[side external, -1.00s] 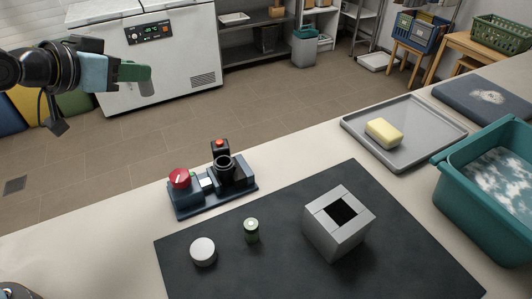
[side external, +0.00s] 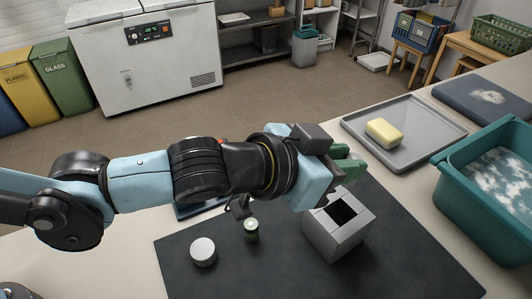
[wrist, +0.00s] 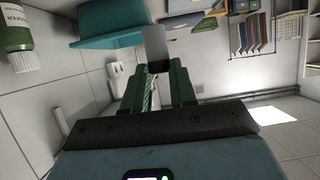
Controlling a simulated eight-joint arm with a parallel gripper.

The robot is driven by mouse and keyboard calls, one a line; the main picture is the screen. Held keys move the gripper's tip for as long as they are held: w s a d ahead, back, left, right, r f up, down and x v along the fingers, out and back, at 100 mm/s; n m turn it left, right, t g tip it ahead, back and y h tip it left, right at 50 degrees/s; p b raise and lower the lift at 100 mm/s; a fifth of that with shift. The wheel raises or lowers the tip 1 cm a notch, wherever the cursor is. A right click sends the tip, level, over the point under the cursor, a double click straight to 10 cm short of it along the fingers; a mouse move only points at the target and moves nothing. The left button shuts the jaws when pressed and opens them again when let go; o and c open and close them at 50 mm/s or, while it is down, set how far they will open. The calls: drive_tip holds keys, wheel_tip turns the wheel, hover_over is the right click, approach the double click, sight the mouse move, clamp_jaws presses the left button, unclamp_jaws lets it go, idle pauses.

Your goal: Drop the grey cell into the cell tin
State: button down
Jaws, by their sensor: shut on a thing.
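My gripper (side external: 350,160) reaches in from the left in the side external view, its green fingers above and behind the grey box-shaped tin (side external: 324,238). The tin stands on the dark mat (side external: 290,280) with a dark square opening in its top. In the wrist view my gripper (wrist: 158,78) is shut on the grey cell (wrist: 157,45), a grey piece with a dark lower band between the fingertips. The cell cannot be made out in the side external view. The tin does not show clearly in the wrist view.
A grey tray (side external: 430,140) with a yellow block and a teal tub (side external: 480,225) lie to the right.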

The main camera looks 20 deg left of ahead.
sight(327, 219)
drive_tip(key=shift+s+d+f, duration=0.1)
drive_tip(key=shift+d+f, duration=0.05)
drive_tip(key=shift+f, duration=2)
drive_tip(key=shift+s+d+f, duration=0.1)
drive_tip(key=shift+d+f, duration=0.05)
drive_tip(key=shift+f, duration=2)
drive_tip(key=c, duration=0.8)
unclamp_jaws()
drive_tip(key=shift+a, duration=0.1)
